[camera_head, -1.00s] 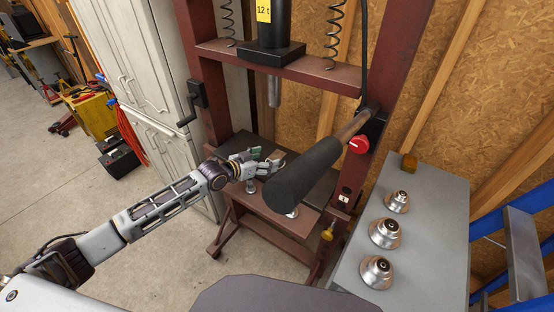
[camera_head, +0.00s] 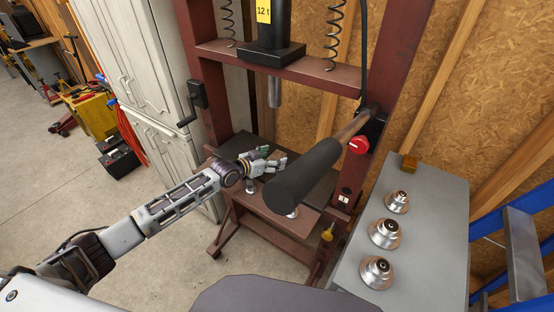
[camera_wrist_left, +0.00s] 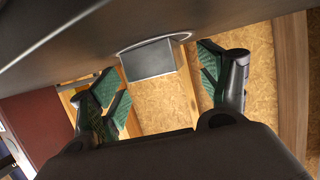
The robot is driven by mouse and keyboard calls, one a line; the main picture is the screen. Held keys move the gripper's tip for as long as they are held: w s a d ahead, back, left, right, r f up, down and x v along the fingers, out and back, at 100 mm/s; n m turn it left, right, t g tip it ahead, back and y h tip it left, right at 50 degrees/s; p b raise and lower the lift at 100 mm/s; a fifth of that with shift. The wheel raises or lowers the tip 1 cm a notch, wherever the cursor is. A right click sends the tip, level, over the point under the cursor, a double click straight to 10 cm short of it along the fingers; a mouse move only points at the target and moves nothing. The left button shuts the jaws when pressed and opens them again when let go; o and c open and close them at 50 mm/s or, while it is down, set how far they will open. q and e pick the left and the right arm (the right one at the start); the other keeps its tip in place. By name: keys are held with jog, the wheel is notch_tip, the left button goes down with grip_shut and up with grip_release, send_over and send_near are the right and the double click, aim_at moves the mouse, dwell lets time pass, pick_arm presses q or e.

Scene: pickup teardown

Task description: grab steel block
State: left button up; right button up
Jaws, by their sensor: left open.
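In the left wrist view, a grey rectangular block (camera_wrist_left: 148,60), which looks like the steel block, sits against a dark surface with a curved metal rim beside it. My left gripper (camera_wrist_left: 163,88) is open, with one green-padded finger on each side of the block in the picture. I see no contact between fingers and block. In the head view my left gripper (camera_head: 279,160) is over the bed of the red press (camera_head: 338,198). There I cannot make out the block; the fingers or the black handle may hide it. My right gripper is not in view.
The thick black press handle (camera_head: 303,177) juts out right beside my left gripper. The press ram (camera_head: 273,92) hangs above the bed. A grey table (camera_head: 428,215) with several stepped metal pieces stands at the right. White cabinets (camera_head: 140,75) stand at the left.

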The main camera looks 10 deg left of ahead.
pick_arm(q)
jog(key=shift+x, duration=0.75)
jog(key=shift+c, duration=0.4)
grip_shut()
jog(key=shift+r, duration=0.1)
